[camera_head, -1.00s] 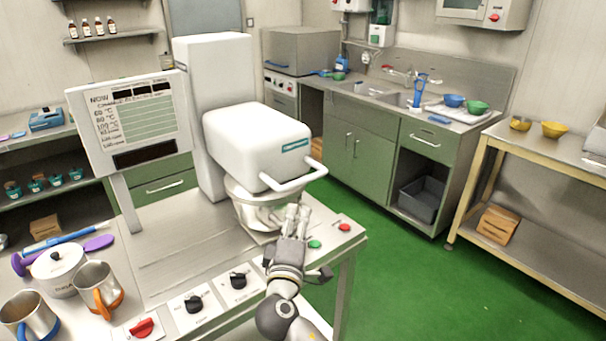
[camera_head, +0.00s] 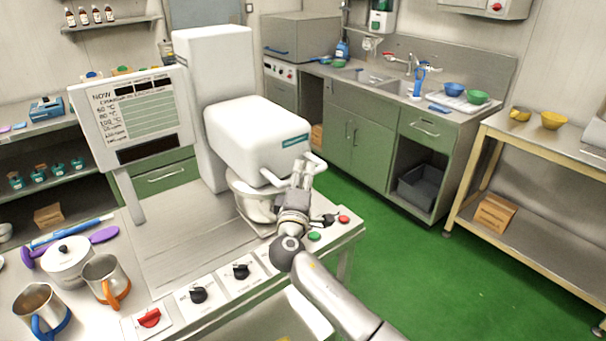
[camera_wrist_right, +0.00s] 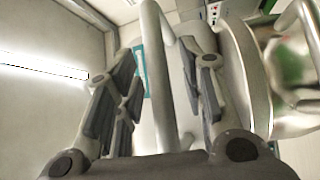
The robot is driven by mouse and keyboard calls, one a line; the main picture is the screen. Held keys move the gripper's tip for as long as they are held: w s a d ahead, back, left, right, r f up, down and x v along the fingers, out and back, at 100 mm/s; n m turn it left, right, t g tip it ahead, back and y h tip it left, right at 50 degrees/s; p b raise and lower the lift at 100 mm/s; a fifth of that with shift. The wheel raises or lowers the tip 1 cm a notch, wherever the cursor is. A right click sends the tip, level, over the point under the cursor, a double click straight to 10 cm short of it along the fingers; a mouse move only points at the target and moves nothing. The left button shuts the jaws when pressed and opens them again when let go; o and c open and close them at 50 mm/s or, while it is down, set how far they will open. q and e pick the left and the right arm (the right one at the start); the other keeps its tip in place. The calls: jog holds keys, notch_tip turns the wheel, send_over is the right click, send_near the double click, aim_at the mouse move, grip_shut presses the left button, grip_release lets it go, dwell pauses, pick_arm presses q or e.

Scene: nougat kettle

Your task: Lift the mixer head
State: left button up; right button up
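The white mixer head (camera_head: 262,135) is down over the steel bowl (camera_head: 255,200), with a pale bar handle (camera_head: 312,158) across its front. My right gripper (camera_head: 302,178) is at the handle, its fingers pointing up. In the right wrist view the handle bar (camera_wrist_right: 158,75) stands between the two sets of fingers of my right gripper (camera_wrist_right: 158,85). Gaps show on both sides of the bar, so the fingers look open around it. The bowl (camera_wrist_right: 255,75) is close on the right in that view. My left gripper is out of view.
The steel bench front carries knobs (camera_head: 199,295), a green button (camera_head: 314,236) and a red button (camera_head: 344,219). Mugs (camera_head: 106,280) and a lidded pot (camera_head: 68,262) stand at left. A display panel (camera_head: 135,115) rises beside the mixer. Green floor is clear at right.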

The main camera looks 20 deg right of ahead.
jog(key=shift+w, duration=0.1)
grip_shut()
dwell(0.3)
